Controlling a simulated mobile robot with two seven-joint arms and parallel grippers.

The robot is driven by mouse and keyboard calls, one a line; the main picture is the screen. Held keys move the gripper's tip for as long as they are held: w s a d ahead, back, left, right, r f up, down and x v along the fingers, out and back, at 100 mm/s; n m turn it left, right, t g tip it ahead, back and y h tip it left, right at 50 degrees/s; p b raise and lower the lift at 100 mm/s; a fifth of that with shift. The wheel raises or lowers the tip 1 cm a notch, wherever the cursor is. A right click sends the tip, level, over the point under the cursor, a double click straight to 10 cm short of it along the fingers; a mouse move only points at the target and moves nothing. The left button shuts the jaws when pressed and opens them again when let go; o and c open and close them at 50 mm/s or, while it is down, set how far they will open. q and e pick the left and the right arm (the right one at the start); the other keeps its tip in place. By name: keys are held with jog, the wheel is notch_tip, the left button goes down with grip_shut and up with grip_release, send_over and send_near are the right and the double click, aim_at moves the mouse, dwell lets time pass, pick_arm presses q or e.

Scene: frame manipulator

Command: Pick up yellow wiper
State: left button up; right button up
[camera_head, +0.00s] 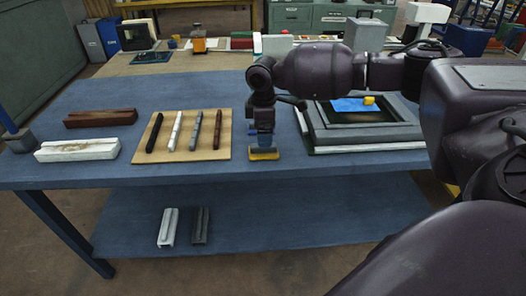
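The yellow wiper (264,155) is near the front edge of the blue table, just right of the wooden board. Its yellow strip shows below a darker upper part. My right arm comes in from the right, and its gripper (263,128) points down directly above the wiper. The fingertips overlap the wiper's upper part. I cannot tell whether the fingers are closed on it, or whether the wiper touches the table. My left gripper is not in view.
A wooden board (185,154) with several dark and light bars lies left of the wiper. A grey frame (318,137) holding a blue sheet (352,105) and a yellow block (369,100) lies right. Brown (100,118) and white (77,150) blocks are at left.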

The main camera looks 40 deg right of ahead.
notch_tip(320, 180, down, 2)
jog(key=shift+f, duration=0.25)
jog(key=f, duration=0.2)
jog(key=f+b, duration=0.1)
jog(key=f, duration=0.1)
jog(key=shift+w+d, duration=0.25)
jog(key=shift+f, duration=0.45)
jog(key=c, duration=0.9)
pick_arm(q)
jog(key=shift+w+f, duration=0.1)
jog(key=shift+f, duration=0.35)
pick_arm(e)
jog(key=shift+c, duration=0.5)
pick_arm(q)
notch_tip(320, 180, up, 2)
jog(key=p, duration=0.2)
jog(key=shift+p, duration=0.4)
pick_arm(e)
notch_tip(320, 180, up, 20)
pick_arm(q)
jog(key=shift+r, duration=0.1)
